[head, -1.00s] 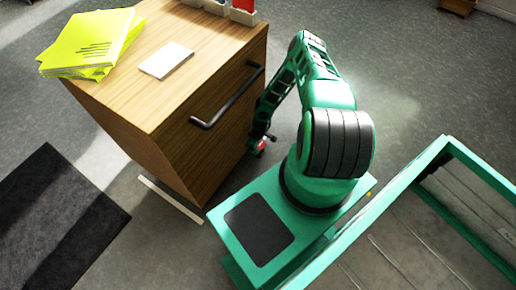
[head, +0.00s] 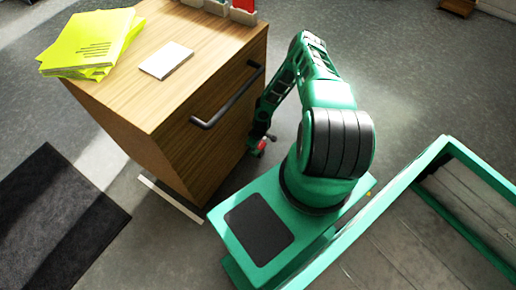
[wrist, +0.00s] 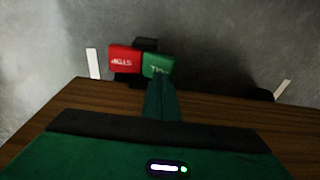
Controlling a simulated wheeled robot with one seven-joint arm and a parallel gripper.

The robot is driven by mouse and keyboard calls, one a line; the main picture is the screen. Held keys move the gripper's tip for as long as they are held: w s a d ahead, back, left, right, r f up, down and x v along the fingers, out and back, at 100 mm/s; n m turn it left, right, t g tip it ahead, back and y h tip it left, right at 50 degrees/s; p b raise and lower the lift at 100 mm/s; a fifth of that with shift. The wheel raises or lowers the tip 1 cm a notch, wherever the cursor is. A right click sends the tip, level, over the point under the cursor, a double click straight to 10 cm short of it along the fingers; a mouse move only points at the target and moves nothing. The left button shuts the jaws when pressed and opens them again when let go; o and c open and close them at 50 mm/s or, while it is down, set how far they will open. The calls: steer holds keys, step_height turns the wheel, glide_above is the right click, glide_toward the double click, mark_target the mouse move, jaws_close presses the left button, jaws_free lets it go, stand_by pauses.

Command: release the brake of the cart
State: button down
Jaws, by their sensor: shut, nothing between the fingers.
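The cart (head: 190,120) is a wooden-sided box with a dark bar handle (head: 228,98) on its front. Its brake shows low on the cart in the wrist view, as a red pedal marked STOP (wrist: 124,61) beside a green pedal (wrist: 158,66) whose label is hard to read. My gripper (wrist: 163,88) is shut and empty. Its closed fingers point at the green pedal, with the tips at its lower edge in the wrist view; I cannot tell if they touch. In the head view the red pedal (head: 262,145) is small beside the end of my arm.
Yellow booklets (head: 90,42), a white pad (head: 166,60) and small containers (head: 215,6) stand on the cart top. A dark mat (head: 55,220) lies on the floor at the left. A green-framed bin (head: 440,215) is at the right. Grey floor is clear beyond the arm.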

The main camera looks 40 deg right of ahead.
steer(key=shift+f, duration=1.2)
stand_by(1.3)
steer(key=shift+r, duration=3.5)
steer(key=shift+s, duration=0.1)
